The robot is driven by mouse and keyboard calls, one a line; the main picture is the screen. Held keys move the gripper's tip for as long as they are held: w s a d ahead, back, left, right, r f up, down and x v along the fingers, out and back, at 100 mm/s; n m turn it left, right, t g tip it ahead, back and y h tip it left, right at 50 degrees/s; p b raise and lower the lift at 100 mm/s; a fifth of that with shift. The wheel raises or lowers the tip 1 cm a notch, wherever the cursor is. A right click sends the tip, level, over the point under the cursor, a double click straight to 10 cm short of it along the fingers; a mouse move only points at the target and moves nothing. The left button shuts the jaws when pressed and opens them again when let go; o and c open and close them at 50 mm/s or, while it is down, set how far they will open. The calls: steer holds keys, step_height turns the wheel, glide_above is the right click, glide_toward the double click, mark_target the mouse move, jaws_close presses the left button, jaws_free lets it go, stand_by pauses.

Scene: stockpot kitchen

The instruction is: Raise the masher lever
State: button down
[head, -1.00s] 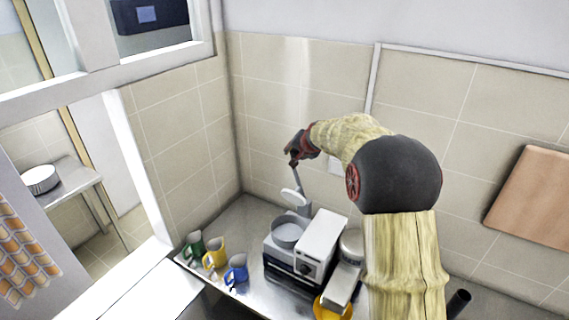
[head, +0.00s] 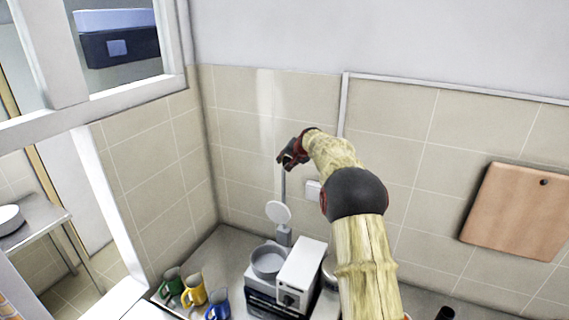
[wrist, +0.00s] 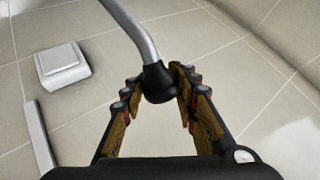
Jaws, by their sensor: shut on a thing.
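The masher (head: 302,277) is a white and dark machine on the metal counter with a round grey pan (head: 268,262) on its left. Its grey lever (head: 283,186) stands nearly upright behind the pan. A pale round masher disc (head: 278,212) hangs off the lever, well above the pan. My gripper (head: 285,161) is shut on the top end of the lever. In the wrist view, the lever's black knob (wrist: 158,84) sits between the fingertips of my gripper (wrist: 157,88), and the metal rod bends away up and left.
Green (head: 171,284), yellow (head: 194,290) and blue (head: 218,304) mugs stand left of the masher. Tiled walls close the corner behind. A white wall plate (head: 313,190) is right of the lever. A brown board (head: 521,212) hangs at right.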

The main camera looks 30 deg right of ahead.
steer(key=shift+d+r, duration=0.25)
steer(key=shift+r, duration=0.25)
steer(key=c, duration=1.8)
jaws_free()
steer(key=shift+c, duration=0.2)
steer(key=shift+o, duration=1.3)
steer(key=shift+s+d+f, duration=0.1)
steer(key=shift+s+d, duration=0.1)
steer(key=shift+s, duration=0.05)
steer(key=shift+o, duration=1)
steer(key=shift+w+a+f, duration=0.2)
steer(key=shift+a+f, duration=0.05)
steer(key=shift+s+r, duration=0.1)
steer(key=shift+s, duration=0.1)
steer(key=v, duration=1.1)
steer(key=shift+s+r, duration=0.25)
